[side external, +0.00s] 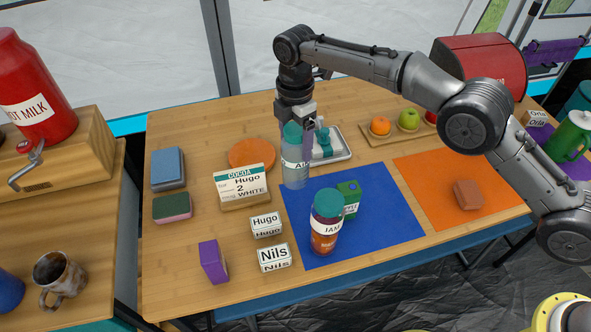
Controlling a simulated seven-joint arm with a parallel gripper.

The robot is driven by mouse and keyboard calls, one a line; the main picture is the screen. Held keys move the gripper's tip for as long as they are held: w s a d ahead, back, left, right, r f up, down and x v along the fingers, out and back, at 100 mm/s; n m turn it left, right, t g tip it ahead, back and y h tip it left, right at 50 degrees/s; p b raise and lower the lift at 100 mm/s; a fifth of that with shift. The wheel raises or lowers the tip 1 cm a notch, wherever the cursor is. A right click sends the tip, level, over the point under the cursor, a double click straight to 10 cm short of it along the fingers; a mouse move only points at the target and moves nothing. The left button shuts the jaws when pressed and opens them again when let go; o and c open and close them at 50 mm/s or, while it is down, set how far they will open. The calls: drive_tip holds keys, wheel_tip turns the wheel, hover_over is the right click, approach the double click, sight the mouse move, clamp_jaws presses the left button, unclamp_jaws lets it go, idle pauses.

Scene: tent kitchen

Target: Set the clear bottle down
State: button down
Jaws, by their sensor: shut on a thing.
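The clear bottle (295,172) has a teal cap and a white label that is partly readable. It is upright near the middle of the table, just at the back left corner of the blue mat (383,231). My gripper (295,122) is above it and shut on its top. I cannot tell whether the bottle's base touches the table or hangs slightly above it.
A cocoa sign (243,187), an orange disc (251,153) and a tray with a teal item (325,145) are close to the bottle. The orange mat (440,180) holds a brown block (468,195).

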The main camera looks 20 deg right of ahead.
sight(296, 128)
drive_tip(key=shift+f, duration=3.25)
unclamp_jaws()
wheel_tip(296, 128, up, 12)
drive_tip(key=shift+f, duration=0.1)
drive_tip(key=shift+r, duration=0.2)
